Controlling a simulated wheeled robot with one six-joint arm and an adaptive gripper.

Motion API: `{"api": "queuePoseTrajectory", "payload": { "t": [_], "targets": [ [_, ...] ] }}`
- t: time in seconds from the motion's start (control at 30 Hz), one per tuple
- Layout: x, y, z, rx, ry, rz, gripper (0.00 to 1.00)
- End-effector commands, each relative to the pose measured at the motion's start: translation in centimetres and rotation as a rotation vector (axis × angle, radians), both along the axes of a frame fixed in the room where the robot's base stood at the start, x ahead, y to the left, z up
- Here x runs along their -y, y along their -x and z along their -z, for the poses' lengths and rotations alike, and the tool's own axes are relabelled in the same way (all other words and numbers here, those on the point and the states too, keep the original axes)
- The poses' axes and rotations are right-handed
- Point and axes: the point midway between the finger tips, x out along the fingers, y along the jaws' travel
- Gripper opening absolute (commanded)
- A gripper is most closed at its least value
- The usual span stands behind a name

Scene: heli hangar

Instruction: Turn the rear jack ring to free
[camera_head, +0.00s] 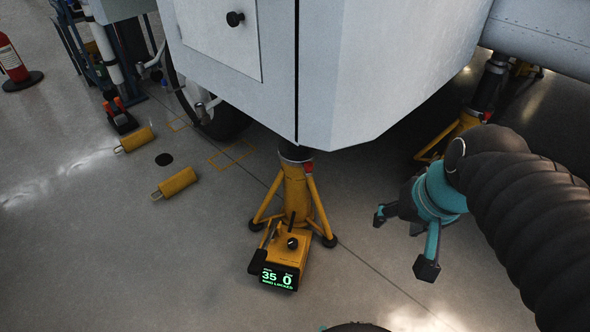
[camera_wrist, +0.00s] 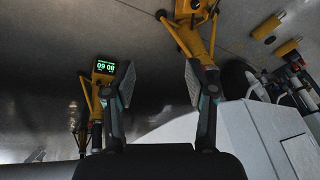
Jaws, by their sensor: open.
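A yellow tripod jack (camera_head: 297,190) stands under the pale grey fuselage in the head view. A dark collar (camera_head: 296,154) with a small red mark sits at its top, against the hull. The display (camera_head: 279,277) on its yellow box shows 35 and 0, with a line that seems to read RING LOCKED. A second yellow jack (camera_head: 462,125) stands behind, at the right. The wrist view shows a jack with a lit display (camera_wrist: 104,67) at the left. I cannot tell which is the rear jack. My gripper (camera_head: 403,242) is open and empty, right of the nearer jack and apart from it; its fingers show in the wrist view (camera_wrist: 162,95).
Two yellow cylinders (camera_head: 175,183) lie on the floor at the left, near a dark wheel (camera_head: 222,122). The hull's low edge overhangs the jack. The floor in front left is clear.

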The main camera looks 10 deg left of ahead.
Motion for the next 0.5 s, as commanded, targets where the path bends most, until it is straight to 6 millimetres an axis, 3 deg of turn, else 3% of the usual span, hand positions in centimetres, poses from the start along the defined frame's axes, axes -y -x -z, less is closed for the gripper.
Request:
{"api": "queuePoseTrajectory", "payload": {
  "t": [0.5],
  "targets": [
    [-7.1, -8.6, 5.3, -0.548, -0.571, 0.324, 0.56]
  ]
}}
